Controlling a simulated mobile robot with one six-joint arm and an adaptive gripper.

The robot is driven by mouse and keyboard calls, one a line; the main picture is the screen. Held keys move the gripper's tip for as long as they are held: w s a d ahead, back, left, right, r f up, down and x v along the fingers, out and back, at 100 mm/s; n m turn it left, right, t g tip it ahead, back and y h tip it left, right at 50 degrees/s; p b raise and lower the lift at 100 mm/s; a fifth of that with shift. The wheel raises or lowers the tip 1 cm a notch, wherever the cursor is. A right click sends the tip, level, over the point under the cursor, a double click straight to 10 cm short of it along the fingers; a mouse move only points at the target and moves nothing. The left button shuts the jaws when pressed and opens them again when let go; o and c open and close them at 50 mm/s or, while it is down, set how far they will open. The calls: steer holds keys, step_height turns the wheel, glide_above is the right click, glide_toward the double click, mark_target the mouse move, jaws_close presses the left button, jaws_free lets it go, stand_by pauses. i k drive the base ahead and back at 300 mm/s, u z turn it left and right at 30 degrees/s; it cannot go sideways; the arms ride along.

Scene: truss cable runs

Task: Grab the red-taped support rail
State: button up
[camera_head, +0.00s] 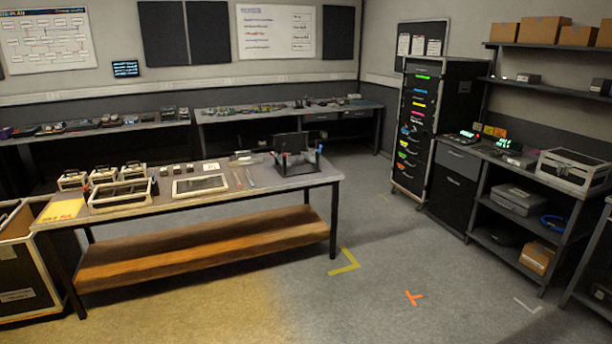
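I cannot make out a red-taped support rail for certain. Two thin, rod-like items (250,178) lie on the near workbench (262,194), right of the flat framed panel (200,185). They are too small for me to tell whether either has red tape. A dark open-topped holder (296,160) stands at the bench's right end, with upright items in it. My gripper is not in view.
Open floor (390,250) lies right of the bench, with a yellow corner mark (346,262) and an orange mark (413,298). A tall drawer rack (425,130) and a side bench with shelves (520,170) stand right. A low wooden shelf (200,245) runs under the bench.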

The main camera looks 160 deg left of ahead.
mark_target(240, 186)
steer(key=z, duration=0.05)
steer(key=k, duration=1.05)
steer(key=u, duration=2.15)
steer(key=k, duration=0.15)
steer(key=u, duration=2.15)
